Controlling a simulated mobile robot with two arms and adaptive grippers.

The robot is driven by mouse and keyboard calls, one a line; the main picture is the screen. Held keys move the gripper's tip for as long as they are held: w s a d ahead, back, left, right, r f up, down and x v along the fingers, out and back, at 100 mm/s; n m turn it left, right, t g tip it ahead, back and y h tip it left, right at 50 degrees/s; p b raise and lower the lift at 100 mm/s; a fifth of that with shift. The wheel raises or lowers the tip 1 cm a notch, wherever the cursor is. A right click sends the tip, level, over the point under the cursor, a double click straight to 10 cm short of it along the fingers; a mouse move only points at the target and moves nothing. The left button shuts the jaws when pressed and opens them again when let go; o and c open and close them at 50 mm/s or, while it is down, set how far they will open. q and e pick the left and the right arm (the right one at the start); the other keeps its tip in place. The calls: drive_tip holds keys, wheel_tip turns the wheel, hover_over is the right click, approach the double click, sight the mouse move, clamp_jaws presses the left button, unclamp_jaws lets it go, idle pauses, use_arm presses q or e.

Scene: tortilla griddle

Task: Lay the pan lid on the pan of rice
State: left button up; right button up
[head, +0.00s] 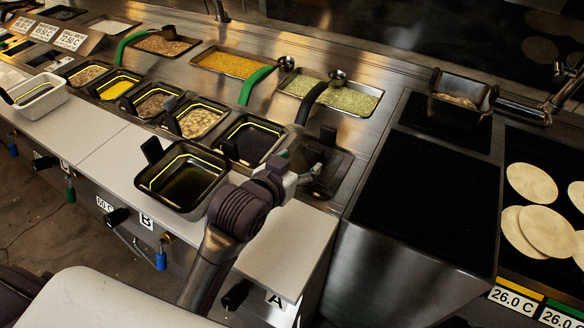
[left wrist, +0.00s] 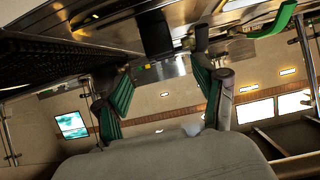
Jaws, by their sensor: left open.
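My left gripper (head: 306,166) is over a dark, black-walled piece (head: 326,186) at the right end of the front row. Whether that piece is the lid or a pan is unclear. In the left wrist view the gripper (left wrist: 162,95) is open, its green-padded fingers wide apart. A black upright piece (left wrist: 155,34) shows beyond the fingertips, apart from them. No lid stands out clearly. A pan of pale, lumpy food (head: 198,121) sits in the front row; I cannot tell if it is rice. My right gripper is not in view.
A black pan with a dark inside (head: 185,183) stands on the white counter (head: 122,157). Trays of grain-like food (head: 350,101) with ladles line the back. A black griddle block (head: 425,185) stands at the right, with flat tortillas (head: 531,183) beyond it.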

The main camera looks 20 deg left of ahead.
use_arm(q)
drive_tip(key=shift+v, duration=1.5)
